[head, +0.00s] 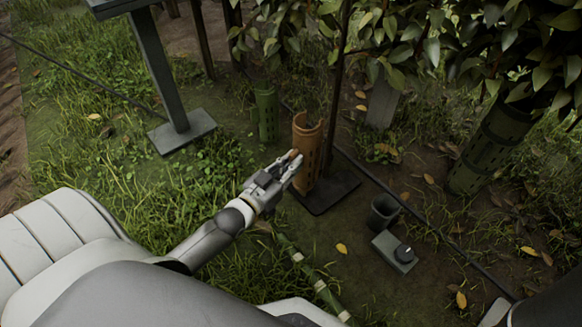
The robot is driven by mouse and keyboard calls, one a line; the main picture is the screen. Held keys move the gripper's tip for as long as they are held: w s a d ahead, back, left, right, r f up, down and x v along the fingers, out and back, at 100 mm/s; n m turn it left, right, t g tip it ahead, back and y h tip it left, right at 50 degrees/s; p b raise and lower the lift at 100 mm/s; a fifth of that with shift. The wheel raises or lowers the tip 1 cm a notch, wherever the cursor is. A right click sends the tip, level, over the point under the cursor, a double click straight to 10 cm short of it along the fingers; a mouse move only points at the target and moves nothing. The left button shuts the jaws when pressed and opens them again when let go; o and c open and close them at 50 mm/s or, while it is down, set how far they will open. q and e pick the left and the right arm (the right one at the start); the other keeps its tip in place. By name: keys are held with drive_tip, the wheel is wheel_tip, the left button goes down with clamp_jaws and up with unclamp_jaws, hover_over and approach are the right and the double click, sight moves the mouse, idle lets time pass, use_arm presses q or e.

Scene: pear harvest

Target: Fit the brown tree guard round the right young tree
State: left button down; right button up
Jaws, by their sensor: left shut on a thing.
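The brown tree guard (307,149) is an upright, orange-brown perforated tube, open at the top. My left gripper (292,163) is shut on its lower left side. A young tree with a thin dark trunk (338,75) stands just right of the guard. The trunk passes beside the guard, not through its top opening; whether they touch I cannot tell. A dark square mat (333,191) lies at the trunk's foot, and the guard's lower end is over or on its left part. My right gripper is not in view.
A green guard (265,116) stands behind, to the left. A larger dark green guard (489,150) surrounds a leafy tree at right. A dark cup (383,212) and a grey box (394,252) sit right of the mat. A grey post (168,70) stands left. A dark hose (425,222) crosses the ground.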

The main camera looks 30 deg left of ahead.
use_arm(q)
drive_tip(key=shift+w+d+f+b, duration=0.1)
drive_tip(key=shift+w+f+b, duration=0.2)
drive_tip(key=shift+w+b, duration=0.35)
drive_tip(key=shift+w+d+f+b, duration=0.1)
drive_tip(key=shift+w+f+b, duration=0.2)
drive_tip(key=shift+w+b, duration=0.3)
drive_tip(key=shift+w+d+f+b, duration=0.15)
drive_tip(key=shift+w+b, duration=0.7)
drive_tip(key=shift+w, duration=0.85)
drive_tip(key=shift+w+d+f+b, duration=0.1)
drive_tip(key=shift+w+d+b, duration=0.15)
drive_tip(key=shift+w+b, duration=1.05)
drive_tip(key=shift+w+d+f+b, duration=0.15)
drive_tip(key=shift+w+b, duration=0.3)
drive_tip(key=shift+w, duration=1.65)
drive_tip(key=shift+f+b, duration=1.65)
drive_tip(key=shift+f, duration=1.5)
drive_tip(key=c, duration=1.4)
unclamp_jaws()
